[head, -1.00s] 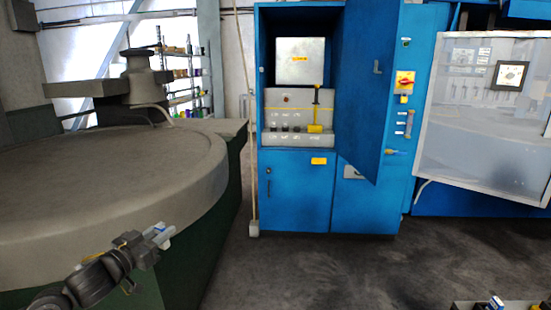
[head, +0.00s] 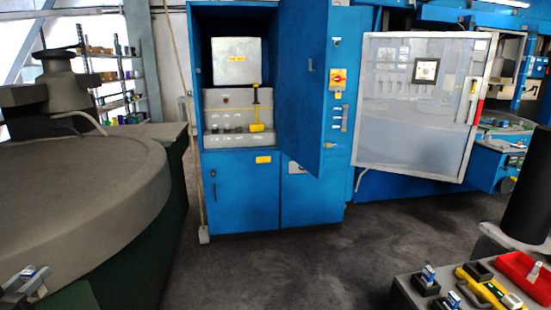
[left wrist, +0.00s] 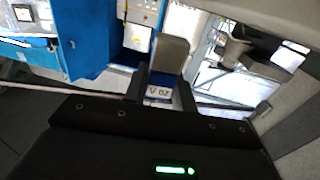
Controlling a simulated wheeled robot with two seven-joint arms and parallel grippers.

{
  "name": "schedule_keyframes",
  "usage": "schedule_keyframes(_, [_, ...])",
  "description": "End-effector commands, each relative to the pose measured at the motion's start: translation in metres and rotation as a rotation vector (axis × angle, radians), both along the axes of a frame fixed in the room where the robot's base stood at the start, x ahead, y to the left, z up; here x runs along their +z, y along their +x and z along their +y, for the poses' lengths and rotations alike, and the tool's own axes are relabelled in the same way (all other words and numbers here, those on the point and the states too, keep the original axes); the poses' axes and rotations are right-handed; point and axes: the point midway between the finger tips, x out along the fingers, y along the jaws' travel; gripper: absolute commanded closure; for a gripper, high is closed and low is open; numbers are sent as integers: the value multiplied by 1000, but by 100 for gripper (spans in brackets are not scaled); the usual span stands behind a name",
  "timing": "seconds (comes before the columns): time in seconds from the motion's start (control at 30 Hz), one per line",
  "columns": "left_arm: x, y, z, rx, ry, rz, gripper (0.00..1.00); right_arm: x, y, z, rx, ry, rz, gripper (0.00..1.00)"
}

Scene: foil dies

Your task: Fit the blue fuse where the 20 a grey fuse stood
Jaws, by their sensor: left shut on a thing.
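My left gripper (head: 30,278) is at the lower left edge of the head view, shut on a fuse. In the left wrist view, the fuse shows a grey body (left wrist: 168,55) and a white label with a blue edge, reading 20 A upside down; I take it as the 20 A grey fuse. The open blue cabinet (head: 241,190) holds a grey fuse panel (head: 226,100) with a row of small positions, too small to read. Blue-and-white fuses (head: 429,274) stand in dark holders at the lower right; another fuse (head: 454,300) is beside. My right gripper is out of view.
A yellow tool (head: 482,288) and a red box (head: 525,276) lie on the tray at the lower right. The big round machine table (head: 80,190) fills the left. The cabinet door (head: 302,80) stands open. The floor (head: 290,265) before the cabinet is clear.

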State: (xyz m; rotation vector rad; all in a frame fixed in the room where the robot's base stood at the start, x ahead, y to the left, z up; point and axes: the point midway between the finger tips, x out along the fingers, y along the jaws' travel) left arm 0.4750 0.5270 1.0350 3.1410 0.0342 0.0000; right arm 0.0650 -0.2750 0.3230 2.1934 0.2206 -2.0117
Motion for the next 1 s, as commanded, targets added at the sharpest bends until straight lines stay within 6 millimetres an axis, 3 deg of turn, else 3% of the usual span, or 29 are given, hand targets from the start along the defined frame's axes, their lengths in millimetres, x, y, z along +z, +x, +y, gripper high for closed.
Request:
schedule_keyframes(0.5, [-1,0,-1,0,-1,0,96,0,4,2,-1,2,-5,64])
schedule_keyframes(0.67, [-28,-3,-20,-7,-3,2,96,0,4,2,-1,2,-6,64])
schedule_keyframes(0.77, [-63,-8,-52,-15,-3,0,96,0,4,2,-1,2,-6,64])
schedule_keyframes(0.87, [-100,-16,-101,-20,-6,-11,96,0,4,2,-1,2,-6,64])
schedule_keyframes(1.0, [-135,-28,-189,-14,-13,-29,96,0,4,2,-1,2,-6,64])
